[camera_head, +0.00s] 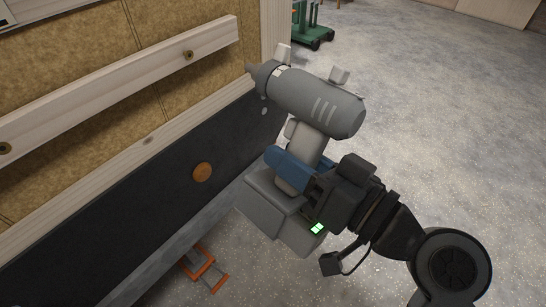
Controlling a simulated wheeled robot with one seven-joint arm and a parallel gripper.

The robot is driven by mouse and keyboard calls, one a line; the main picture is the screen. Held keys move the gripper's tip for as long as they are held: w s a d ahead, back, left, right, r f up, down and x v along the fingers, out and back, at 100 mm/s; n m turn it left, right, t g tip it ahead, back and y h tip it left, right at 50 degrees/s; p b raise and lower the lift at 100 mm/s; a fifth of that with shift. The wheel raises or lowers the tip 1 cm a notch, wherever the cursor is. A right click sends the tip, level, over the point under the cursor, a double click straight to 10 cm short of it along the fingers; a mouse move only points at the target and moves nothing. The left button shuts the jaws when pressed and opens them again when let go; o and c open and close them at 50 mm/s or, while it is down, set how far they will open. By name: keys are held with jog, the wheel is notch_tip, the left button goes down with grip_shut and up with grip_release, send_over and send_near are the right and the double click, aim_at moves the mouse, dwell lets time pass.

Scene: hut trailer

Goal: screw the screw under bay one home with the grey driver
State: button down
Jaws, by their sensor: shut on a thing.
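The grey driver (318,103) is held up in front of the trailer's side, its tapered nose pointing left toward the wall. My gripper (298,172) is shut around its handle, above the wide grey battery foot. The driver's tip is near the right end of the pale wooden rail, and I cannot tell whether it touches anything. Two screw heads show on the rail, one at upper middle (188,54) and one at the left edge (5,148). I cannot tell which screw is under bay one. The driver may hide part of the wall behind it.
A black side panel (130,220) with an orange round disc (202,172) runs below the rail. An orange frame-like object (204,268) is low beside the trailer. A green wheeled cart (312,32) stands behind. The grey floor (450,140) at right is clear.

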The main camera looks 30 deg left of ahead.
aim_at(271, 180)
jog(key=shift+s+a+r+n+g, duration=0.15)
jog(key=shift+s+a+r+g, duration=0.1)
jog(key=shift+s+a+g, duration=0.25)
jog(key=shift+s+a+r+n+g, duration=0.2)
jog(key=shift+s+a+g, duration=0.1)
jog(key=shift+s+a, duration=0.35)
jog(key=shift+d+f, duration=0.1)
jog(key=shift+d, duration=0.1)
jog(key=shift+a, duration=0.15)
jog(key=shift+w+a+b, duration=0.2)
jog(key=shift+a+b, duration=0.25)
jog(key=shift+a, duration=2.2)
jog(key=shift+w+a+b, duration=0.1)
jog(key=shift+a+b, duration=0.25)
jog(key=shift+a, duration=0.95)
jog(key=shift+d, duration=0.1)
jog(key=shift+w+d+b, duration=0.8)
jog(key=shift+w+d, duration=0.85)
jog(key=shift+d, duration=0.2)
jog(key=shift+w+d+b, duration=0.75)
jog(key=shift+w+d, duration=0.85)
jog(key=shift+d, duration=0.2)
